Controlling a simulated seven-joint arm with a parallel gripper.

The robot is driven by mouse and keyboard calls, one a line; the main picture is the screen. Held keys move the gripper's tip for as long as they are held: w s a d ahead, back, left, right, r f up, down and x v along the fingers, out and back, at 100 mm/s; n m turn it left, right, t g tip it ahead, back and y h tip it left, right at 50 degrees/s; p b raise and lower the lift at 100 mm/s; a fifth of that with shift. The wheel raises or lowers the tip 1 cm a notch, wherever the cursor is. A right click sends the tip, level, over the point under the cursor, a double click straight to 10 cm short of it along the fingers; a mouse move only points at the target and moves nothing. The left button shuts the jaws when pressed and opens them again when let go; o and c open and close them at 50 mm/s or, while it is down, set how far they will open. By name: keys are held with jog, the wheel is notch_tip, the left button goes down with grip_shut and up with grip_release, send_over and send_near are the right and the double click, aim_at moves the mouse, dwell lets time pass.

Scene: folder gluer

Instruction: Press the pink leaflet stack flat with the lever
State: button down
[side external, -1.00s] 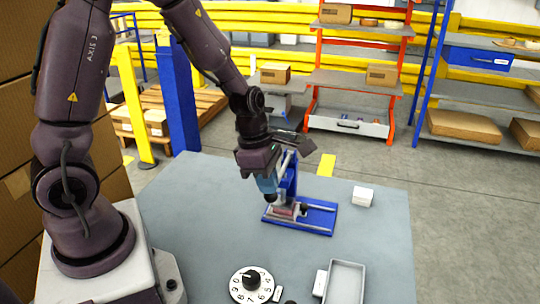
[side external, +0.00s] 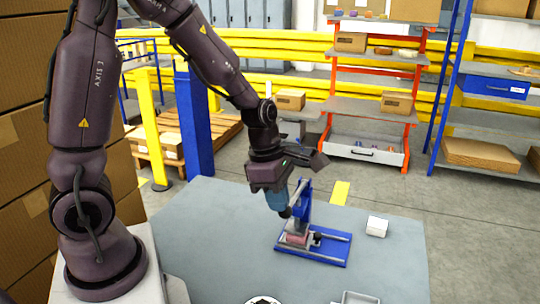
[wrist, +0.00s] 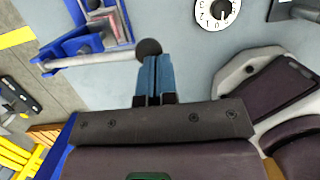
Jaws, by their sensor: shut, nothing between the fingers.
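The press has a blue base (side external: 330,250) and a blue post, on the table in the side view. The pink leaflet stack (side external: 297,239) lies on the base beside the post; in the wrist view it shows partly at the top left (wrist: 97,18). The grey lever (wrist: 95,60) slopes down from the post to a dark round knob (wrist: 149,47). My gripper (side external: 280,207) is shut and empty, pointing down at the knob. In the wrist view its blue fingertips (wrist: 153,60) are right by the knob; I cannot tell whether they touch.
A small white block (side external: 377,227) stands right of the press. A numbered dial (wrist: 217,10) and a grey tray (side external: 357,298) are near the table's front. The table (side external: 210,235) left of the press is clear.

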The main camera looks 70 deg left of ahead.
jog(key=v, duration=1)
jog(key=shift+s+d+r, duration=0.15)
jog(key=shift+s+r, duration=0.05)
jog(key=shift+r, duration=0.2)
jog(key=s+d+r+m+t, duration=0.1)
jog(key=s+r+m, duration=0.1)
jog(key=m, duration=0.7)
jog(key=s+d+r+m+t+y, duration=0.1)
jog(key=s+m, duration=0.3)
jog(key=m, duration=0.5)
jog(key=s+d+r+m+t+y, duration=0.1)
jog(key=s+m, duration=0.3)
jog(key=m, duration=0.5)
jog(key=shift+d+r+t, duration=0.4)
jog(key=shift+r+t, duration=0.1)
jog(key=shift+r, duration=0.4)
